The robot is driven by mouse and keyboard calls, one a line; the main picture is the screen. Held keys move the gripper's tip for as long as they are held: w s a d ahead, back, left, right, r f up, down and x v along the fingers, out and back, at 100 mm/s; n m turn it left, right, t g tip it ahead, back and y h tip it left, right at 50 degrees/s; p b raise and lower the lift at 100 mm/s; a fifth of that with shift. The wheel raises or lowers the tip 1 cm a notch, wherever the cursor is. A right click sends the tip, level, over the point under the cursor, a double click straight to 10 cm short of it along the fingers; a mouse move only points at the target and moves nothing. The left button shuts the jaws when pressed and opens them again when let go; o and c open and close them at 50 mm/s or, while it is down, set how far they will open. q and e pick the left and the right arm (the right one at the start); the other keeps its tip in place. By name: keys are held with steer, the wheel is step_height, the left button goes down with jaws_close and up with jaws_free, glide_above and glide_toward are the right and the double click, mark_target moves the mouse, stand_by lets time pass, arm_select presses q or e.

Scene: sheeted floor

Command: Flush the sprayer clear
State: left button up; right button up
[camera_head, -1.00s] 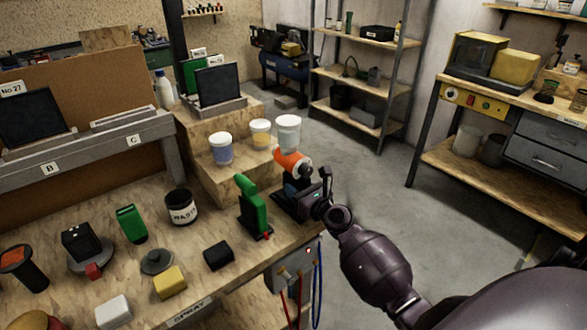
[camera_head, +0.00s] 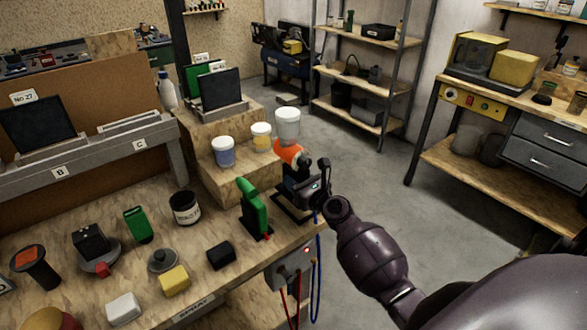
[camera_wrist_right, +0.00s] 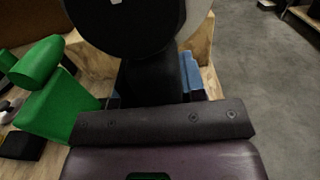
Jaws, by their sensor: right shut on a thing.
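The sprayer (camera_head: 291,154) has an orange body with a white cup (camera_head: 288,124) on top and stands upright at the bench's right edge. My right gripper (camera_head: 303,186) is shut on its lower part, just above a dark square base on the bench. In the right wrist view a large dark round part with a pale rim (camera_wrist_right: 125,20) and a blue piece (camera_wrist_right: 192,75) show close up; the fingertips are hidden. A dark waste pot (camera_head: 185,208) with a white label stands left on the bench. My left gripper is out of view.
A green upright tool (camera_head: 254,210) stands close left of my right gripper. White-lidded pots with blue (camera_head: 223,152) and yellow (camera_head: 261,137) contents stand on the wooden step behind. A black block (camera_head: 221,255) and yellow sponge (camera_head: 174,281) lie in front. Floor right of the bench is clear.

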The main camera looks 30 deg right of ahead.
steer(key=shift+r+p, duration=0.45)
steer(key=shift+r, duration=0.25)
steer(key=shift+r, duration=0.1)
